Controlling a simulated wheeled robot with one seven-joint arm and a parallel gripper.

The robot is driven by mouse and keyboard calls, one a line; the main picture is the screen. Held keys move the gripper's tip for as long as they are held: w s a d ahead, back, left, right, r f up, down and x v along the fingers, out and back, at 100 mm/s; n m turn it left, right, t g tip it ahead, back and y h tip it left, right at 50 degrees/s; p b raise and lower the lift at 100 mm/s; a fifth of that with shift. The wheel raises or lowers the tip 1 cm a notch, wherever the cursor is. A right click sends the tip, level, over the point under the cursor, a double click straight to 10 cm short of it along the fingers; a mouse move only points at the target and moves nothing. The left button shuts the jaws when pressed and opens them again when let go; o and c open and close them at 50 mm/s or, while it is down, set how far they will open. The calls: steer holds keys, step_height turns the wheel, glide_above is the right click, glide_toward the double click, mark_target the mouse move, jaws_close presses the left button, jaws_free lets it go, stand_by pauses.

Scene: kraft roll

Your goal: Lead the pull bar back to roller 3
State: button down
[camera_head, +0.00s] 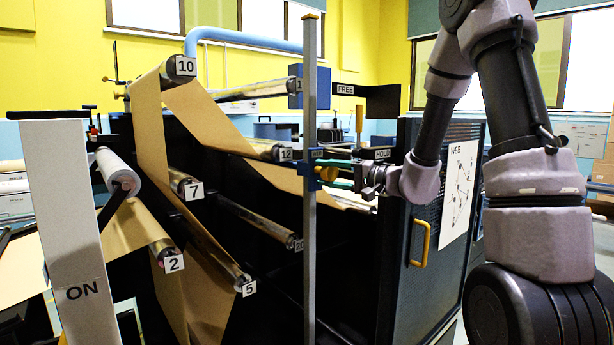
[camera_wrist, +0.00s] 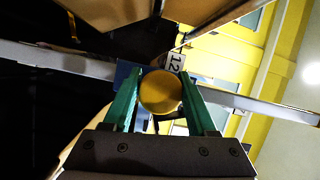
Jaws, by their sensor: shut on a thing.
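My gripper (camera_head: 336,178) is at the grey upright post (camera_head: 310,120), beside roller 12. In the wrist view, its teal fingers (camera_wrist: 161,105) are shut on a round yellow knob (camera_wrist: 161,92). Behind the knob are a blue block (camera_wrist: 126,72) and a grey bar (camera_wrist: 60,60) crossing the picture. The yellow knob (camera_head: 328,173) also shows in the head view, partly covered by the fingers. I see no label naming the pull bar. No roller marked 3 is readable; rollers 2 (camera_head: 147,238), 5 (camera_head: 215,255) and 7 (camera_head: 181,184) are at the left.
Brown paper web (camera_head: 149,120) runs over roller 10 (camera_head: 172,72) and down among the rollers. Signs read FREE (camera_head: 345,89) and HOLD (camera_head: 382,154). A dark cabinet (camera_head: 408,225) with a yellow handle (camera_head: 420,243) stands under my arm. A white ON panel (camera_head: 75,230) is front left.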

steer(key=s+a, duration=0.4)
steer(key=a, duration=0.2)
steer(key=shift+s+r, duration=0.25)
steer(key=shift+r, duration=0.15)
steer(key=s+a+r, duration=0.3)
steer(key=a+r, duration=0.1)
steer(key=r, duration=0.2)
steer(key=shift+a+r, duration=0.3)
steer(key=shift+r, duration=0.05)
steer(key=shift+s, duration=0.1)
steer(key=s+a+r, duration=0.3)
steer(key=a+r, duration=0.1)
steer(key=r, duration=0.4)
steer(key=s+a+r, duration=0.3)
steer(key=a+r, duration=0.1)
steer(key=r, duration=0.4)
steer(key=s+a+r, duration=0.3)
steer(key=a+r, duration=0.1)
steer(key=r, duration=0.4)
steer(key=shift+a, duration=0.2)
steer(key=shift+s, duration=0.1)
